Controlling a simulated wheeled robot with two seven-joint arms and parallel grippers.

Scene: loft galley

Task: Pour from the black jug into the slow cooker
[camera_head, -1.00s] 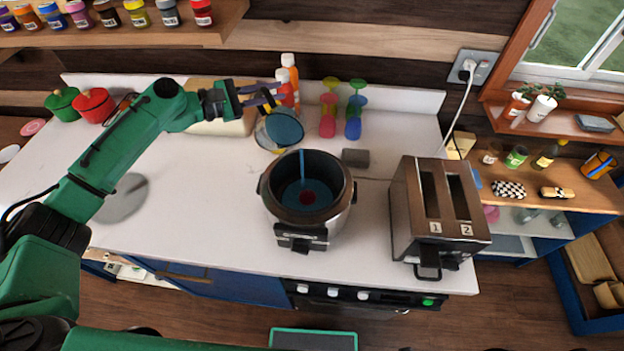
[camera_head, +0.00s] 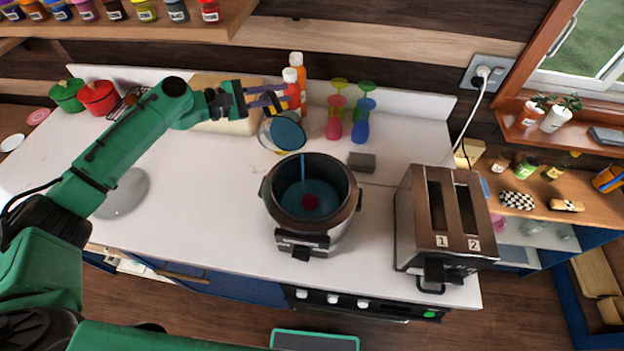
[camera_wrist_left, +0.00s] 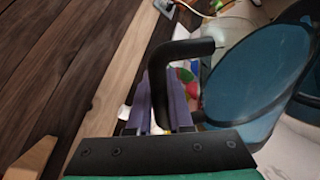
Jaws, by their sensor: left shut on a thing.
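The jug (camera_head: 287,133) is tilted at the back left rim of the slow cooker, with blue liquid showing at its mouth. Its black handle (camera_wrist_left: 190,50) shows in the left wrist view, where the blue liquid (camera_wrist_left: 255,80) fills the right side. My left gripper (camera_head: 268,101) is shut on the jug's handle. The slow cooker (camera_head: 333,232) stands open on the counter. A thin blue stream (camera_head: 303,168) shows over its opening. My right gripper is not in view.
A two-slot toaster (camera_head: 415,220) stands right of the cooker. Orange bottles (camera_head: 292,90), colored goblets (camera_head: 335,125) and a small grey block (camera_head: 361,162) are behind. Red and green pots (camera_head: 98,97) stand far left.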

